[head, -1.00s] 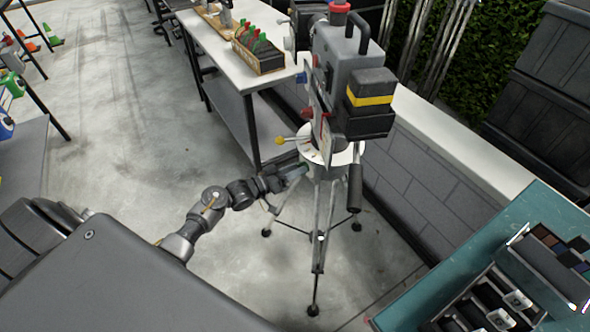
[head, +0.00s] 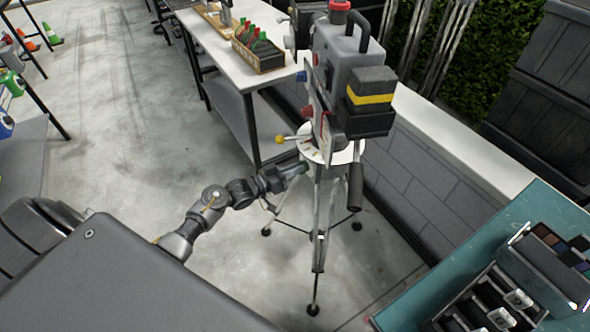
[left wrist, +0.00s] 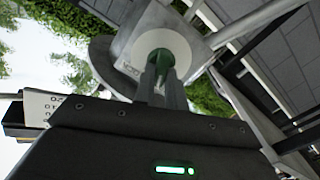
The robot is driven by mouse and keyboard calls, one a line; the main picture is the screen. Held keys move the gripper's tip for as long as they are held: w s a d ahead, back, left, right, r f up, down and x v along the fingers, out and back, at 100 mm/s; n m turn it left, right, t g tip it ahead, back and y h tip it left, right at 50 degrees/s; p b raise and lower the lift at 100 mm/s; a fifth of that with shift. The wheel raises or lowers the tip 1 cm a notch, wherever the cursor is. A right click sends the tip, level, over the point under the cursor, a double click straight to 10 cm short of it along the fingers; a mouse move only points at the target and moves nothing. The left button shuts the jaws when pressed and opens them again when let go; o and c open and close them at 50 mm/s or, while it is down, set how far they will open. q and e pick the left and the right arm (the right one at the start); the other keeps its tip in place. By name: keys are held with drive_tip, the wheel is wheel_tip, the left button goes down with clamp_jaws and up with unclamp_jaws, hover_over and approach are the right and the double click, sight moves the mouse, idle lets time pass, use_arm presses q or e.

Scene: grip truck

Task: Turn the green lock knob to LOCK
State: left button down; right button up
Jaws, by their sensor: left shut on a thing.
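The green lock knob (left wrist: 162,60) sits in the middle of a white round plate (left wrist: 180,42) on the tripod head in the left wrist view. My left gripper (left wrist: 163,78) is shut on the knob, its two fingers covering much of it. In the head view my left gripper (head: 290,173) reaches the side of the tripod head, just below the white disc (head: 345,154). The camera (head: 345,70) stands upright on the tripod (head: 321,235). Lettering on the plate is partly visible but too small to read. My right gripper is not in view.
A yellow-tipped lever (head: 281,139) sticks out left of the head, above my gripper. A black handle (head: 355,188) hangs on the right. A white-topped bench (head: 225,62) stands behind. A teal cart (head: 420,300) is at lower right.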

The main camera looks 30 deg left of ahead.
use_arm(q)
drive_tip(key=shift+s+d+m+b, duration=0.15)
drive_tip(key=shift+m+b, duration=0.65)
drive_tip(key=shift+m, duration=1.85)
drive_tip(key=shift+d+m+b, duration=0.15)
drive_tip(key=shift+m+b, duration=0.6)
drive_tip(key=shift+m, duration=1.9)
drive_tip(key=c, duration=1.4)
unclamp_jaws()
drive_tip(key=shift+c, duration=0.2)
